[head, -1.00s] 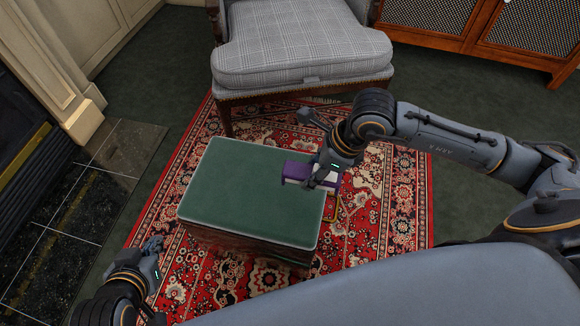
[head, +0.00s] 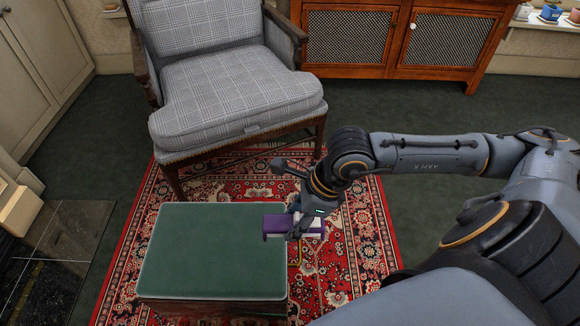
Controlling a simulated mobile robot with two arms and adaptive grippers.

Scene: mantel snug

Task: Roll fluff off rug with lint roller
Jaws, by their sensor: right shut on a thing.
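My right gripper (head: 298,229) is shut on a purple and white thing (head: 277,224), which looks like the lint roller. A thin yellow bent piece (head: 297,254) shows below the gripper and looks like its handle. The gripper holds it by the right edge of a green-topped ottoman (head: 214,248); I cannot tell whether it touches the ottoman. The red patterned rug (head: 360,236) lies under the ottoman and around it. I cannot make out fluff against the rug's busy pattern. My left gripper is out of view.
A grey checked armchair (head: 240,92) stands behind the ottoman, partly on the rug. A wooden cabinet with mesh doors (head: 403,40) stands at the back. Dark hearth tiles (head: 70,235) lie at the left. Open rug shows right of the ottoman, and dark carpet lies beyond.

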